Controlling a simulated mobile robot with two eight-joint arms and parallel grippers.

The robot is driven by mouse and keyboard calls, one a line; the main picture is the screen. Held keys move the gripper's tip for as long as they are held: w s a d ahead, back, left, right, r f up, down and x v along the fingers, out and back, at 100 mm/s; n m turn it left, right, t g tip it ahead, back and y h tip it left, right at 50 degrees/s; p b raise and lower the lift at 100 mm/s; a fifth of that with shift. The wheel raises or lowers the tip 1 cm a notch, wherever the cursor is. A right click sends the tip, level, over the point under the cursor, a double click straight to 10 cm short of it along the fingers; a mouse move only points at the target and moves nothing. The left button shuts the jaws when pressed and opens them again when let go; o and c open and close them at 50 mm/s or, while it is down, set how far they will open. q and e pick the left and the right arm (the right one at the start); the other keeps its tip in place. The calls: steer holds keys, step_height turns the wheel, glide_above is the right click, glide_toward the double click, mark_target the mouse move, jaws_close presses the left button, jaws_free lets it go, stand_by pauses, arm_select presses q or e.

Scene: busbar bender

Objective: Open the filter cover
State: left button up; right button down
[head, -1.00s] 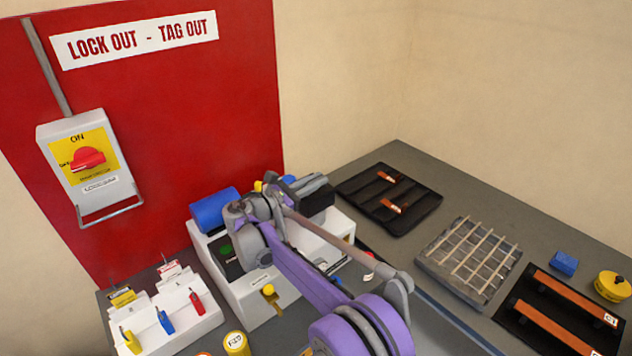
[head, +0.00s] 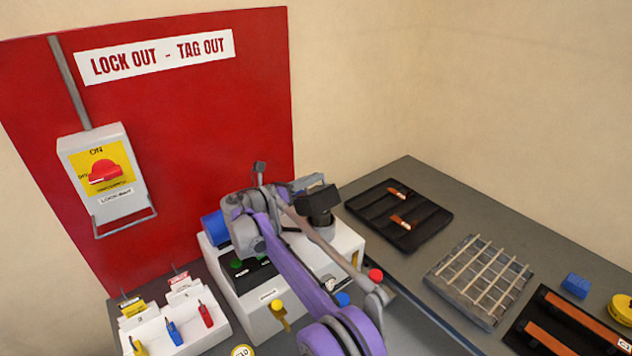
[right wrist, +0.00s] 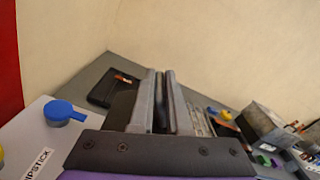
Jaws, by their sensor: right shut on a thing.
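The white machine (head: 262,318) stands on the bench, and my right arm reaches across its top. My right gripper (head: 306,184) is at the machine's back right and is shut on the black filter cover (head: 319,201). The cover looks tilted, above a dark round part (head: 322,223). In the right wrist view, the two grey fingers of the right gripper (right wrist: 162,85) stand close together, with the black cover (right wrist: 121,108) beside and behind them. The exact contact is hidden. My left gripper is not in view.
A blue cap (right wrist: 65,112) is on the machine near a "DIPSTICK" label. A red button (head: 375,275) is at the machine's right. A black tray (head: 425,233), a grid block (head: 478,280) and a blue block (head: 576,285) lie to the right. A padlock stand (head: 150,330) is front left.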

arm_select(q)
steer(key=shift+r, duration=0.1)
arm_select(e)
steer(key=shift+w+a, duration=0.1)
steer(key=shift+w, duration=0.1)
steer(key=c, duration=0.9)
jaws_free()
steer(key=shift+a, duration=0.1)
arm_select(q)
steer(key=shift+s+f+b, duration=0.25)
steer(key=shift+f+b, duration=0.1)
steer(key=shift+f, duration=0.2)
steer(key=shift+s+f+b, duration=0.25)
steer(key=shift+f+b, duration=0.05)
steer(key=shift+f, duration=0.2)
arm_select(e)
steer(key=shift+v, duration=5.4)
